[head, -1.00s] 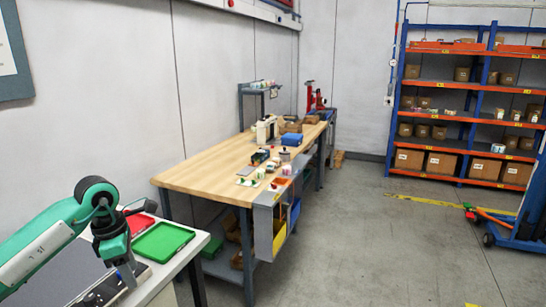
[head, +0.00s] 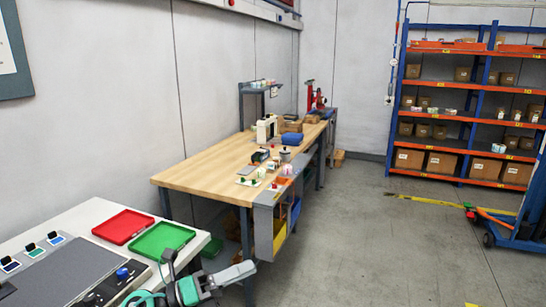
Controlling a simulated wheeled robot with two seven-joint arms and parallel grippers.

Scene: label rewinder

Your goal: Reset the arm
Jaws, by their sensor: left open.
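My left gripper (head: 232,275) is at the bottom of the head view, low beside the front right corner of the white table (head: 85,214). Its grey fingers point right, over the floor, and it is open with nothing seen between the fingers. The wrist and a teal part of my left arm show just left of it, cut off by the bottom edge. A grey machine (head: 60,268) with a flat top and a blue knob lies on the white table. My right gripper is not in view.
A red tray (head: 124,226) and a green tray (head: 163,241) lie at the back of the white table. Behind stands a wooden workbench (head: 205,168) with small items. Blue and orange shelving (head: 470,88) holds boxes.

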